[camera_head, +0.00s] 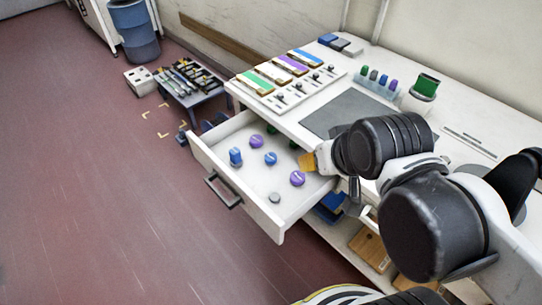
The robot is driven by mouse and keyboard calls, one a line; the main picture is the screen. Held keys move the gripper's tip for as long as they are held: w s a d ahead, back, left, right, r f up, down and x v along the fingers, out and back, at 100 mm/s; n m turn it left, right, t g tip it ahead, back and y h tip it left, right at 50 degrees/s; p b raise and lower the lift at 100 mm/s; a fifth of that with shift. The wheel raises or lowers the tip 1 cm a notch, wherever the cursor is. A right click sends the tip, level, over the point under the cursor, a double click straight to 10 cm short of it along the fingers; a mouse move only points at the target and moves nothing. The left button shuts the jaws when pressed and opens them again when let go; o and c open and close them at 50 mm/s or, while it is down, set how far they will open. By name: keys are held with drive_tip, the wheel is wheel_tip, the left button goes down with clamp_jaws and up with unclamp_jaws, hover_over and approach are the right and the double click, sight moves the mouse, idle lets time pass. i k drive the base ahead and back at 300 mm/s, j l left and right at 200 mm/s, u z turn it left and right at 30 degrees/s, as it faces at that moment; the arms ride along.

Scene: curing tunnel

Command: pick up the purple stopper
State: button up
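An open white drawer (262,206) pulled out from the bench holds several small round stoppers. Two of them are purple: one purple stopper (297,178) lies in the right part of the drawer, and another purple stopper (256,141) lies farther back. Blue stoppers (236,157) (270,158), a grey one (274,198) and a partly hidden dark green one (294,144) lie around them. My arm reaches in from the right. My gripper (353,190) seems to point down beside the drawer's right side, largely hidden by my arm; its fingertips are not clear.
The bench top carries a dark grey mat (345,112), a panel with coloured strips (285,75), a small rack (376,82) and a green item (426,85). A low stand (190,82) and a blue bin (133,28) are at back left. The floor left is clear.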

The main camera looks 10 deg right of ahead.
sight(297, 177)
drive_tip(key=k+l+u, duration=0.2)
drive_tip(key=k+l, duration=0.2)
drive_tip(key=k+l+u, duration=0.2)
drive_tip(key=k, duration=0.35)
drive_tip(key=l, duration=0.1)
